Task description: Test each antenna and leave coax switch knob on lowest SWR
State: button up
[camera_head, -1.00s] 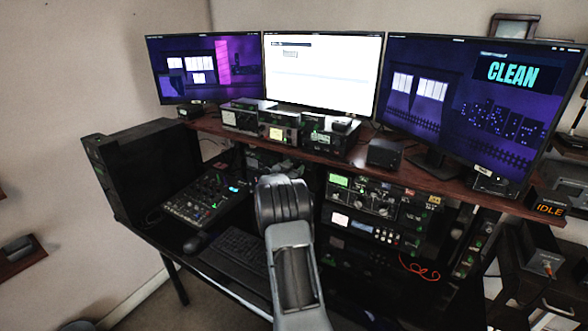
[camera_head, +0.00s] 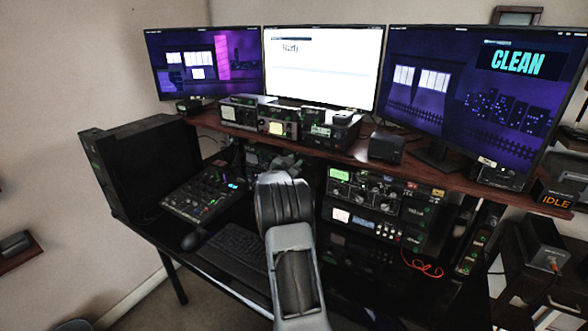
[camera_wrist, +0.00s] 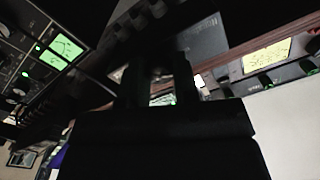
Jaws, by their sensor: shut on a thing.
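My gripper (camera_wrist: 160,85) shows as two dark fingers in the wrist view, close together against a dark box front under the shelf. It looks shut on a small dark part, seemingly the coax switch knob, which the fingers and the shadow hide. In the head view my arm covers most of that spot, below the shelf's middle. A yellow-lit meter (camera_head: 277,128) is on a unit on the shelf, and a yellow meter face also shows in the wrist view (camera_wrist: 267,55). A green-lit meter (camera_wrist: 62,50) is at the wrist view's upper left. The needle readings are too small to tell.
Three monitors stand on the shelf (camera_head: 360,153); the right one reads CLEAN (camera_head: 513,63). A small display (camera_head: 556,200) reads IDLE. Radio gear (camera_head: 380,190) is right of my arm, a mixer (camera_head: 203,190) and keyboard (camera_head: 235,245) left.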

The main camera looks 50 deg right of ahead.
jog(key=m+b, duration=0.5)
jog(key=shift+f, duration=0.1)
jog(key=shift+m, duration=0.4)
dwell(0.3)
jog(key=o, duration=0.9)
jog(key=b+v, duration=0.2)
jog(key=v, duration=1.1)
jog(key=shift+a, duration=0.4)
